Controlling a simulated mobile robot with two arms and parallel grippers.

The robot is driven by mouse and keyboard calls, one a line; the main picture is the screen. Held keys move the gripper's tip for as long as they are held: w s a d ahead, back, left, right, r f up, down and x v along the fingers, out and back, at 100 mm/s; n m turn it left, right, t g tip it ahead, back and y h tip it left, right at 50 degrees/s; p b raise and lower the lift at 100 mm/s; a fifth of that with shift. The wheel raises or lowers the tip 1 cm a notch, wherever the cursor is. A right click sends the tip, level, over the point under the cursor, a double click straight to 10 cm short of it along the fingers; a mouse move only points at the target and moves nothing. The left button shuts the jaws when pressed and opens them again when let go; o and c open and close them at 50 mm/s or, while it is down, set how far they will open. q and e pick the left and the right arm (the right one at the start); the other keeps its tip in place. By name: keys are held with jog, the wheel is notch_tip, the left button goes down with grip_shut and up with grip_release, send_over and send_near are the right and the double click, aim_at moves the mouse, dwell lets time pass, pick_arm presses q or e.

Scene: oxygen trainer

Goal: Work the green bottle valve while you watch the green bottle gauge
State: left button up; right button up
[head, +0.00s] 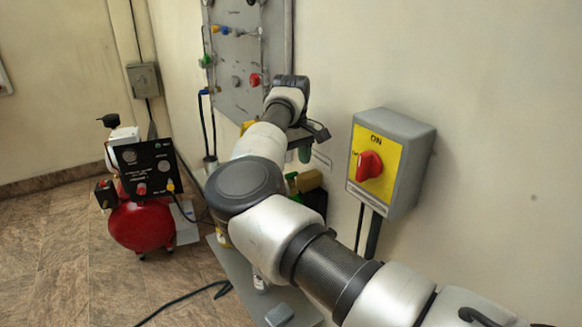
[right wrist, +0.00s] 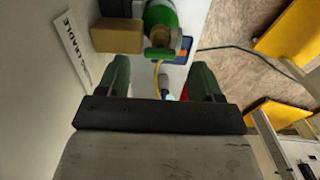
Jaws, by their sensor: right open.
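The green bottle (right wrist: 160,16) shows at the top of the right wrist view, with a brass-coloured fitting (right wrist: 158,53) at its near end. I cannot tell for sure whether this fitting is the valve. In the head view only a sliver of green (head: 292,184) shows beside my arm, probably the same bottle. My right gripper (right wrist: 160,82) is open, its two green fingers apart. The fitting lies beyond the fingertips, with no contact visible. In the head view the gripper (head: 304,153) is mostly hidden by my wrist. I cannot make out the green bottle gauge. My left gripper is out of view.
A tan block (right wrist: 117,36) sits beside the bottle. A yellow switch box (head: 377,165) with a red knob is on the right wall. A grey panel (head: 232,45) with knobs is behind my arm. A red compressor (head: 141,224) stands on the floor at left. Cables cross the floor.

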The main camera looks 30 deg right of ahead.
aim_at(291, 175)
jog(key=shift+f, duration=1.35)
jog(key=c, duration=0.9)
jog(key=shift+c, duration=0.2)
jog(key=shift+n, duration=0.3)
jog(key=shift+n+b, duration=0.35)
jog(key=shift+n, duration=2.35)
jog(key=o, duration=0.9)
